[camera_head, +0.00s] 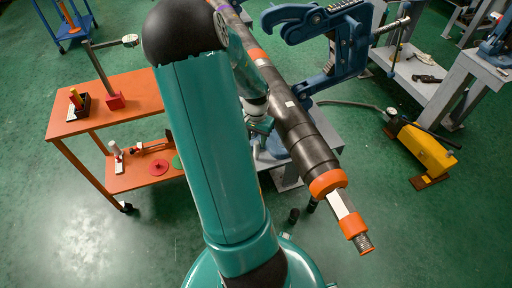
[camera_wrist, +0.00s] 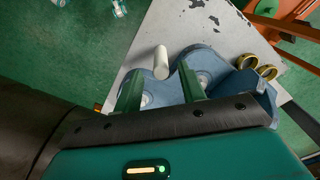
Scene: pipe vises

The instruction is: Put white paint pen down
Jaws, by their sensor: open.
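A white cylinder, which looks like the white paint pen (camera_wrist: 161,62), shows in the wrist view near the edge of a grey worn table top (camera_wrist: 190,22). It lies just ahead of and between the two green fingertips of my gripper (camera_wrist: 158,76). The fingers are spread apart, with a gap on each side of the pen. I cannot tell whether its lower end touches the table top or the blue vise base (camera_wrist: 208,68) beside it. In the head view my arm mostly hides the gripper, and I cannot make out the pen there.
An orange cart (camera_head: 130,95) stands at left. A yellow tool (camera_head: 425,150) is at right. Green floor is open around.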

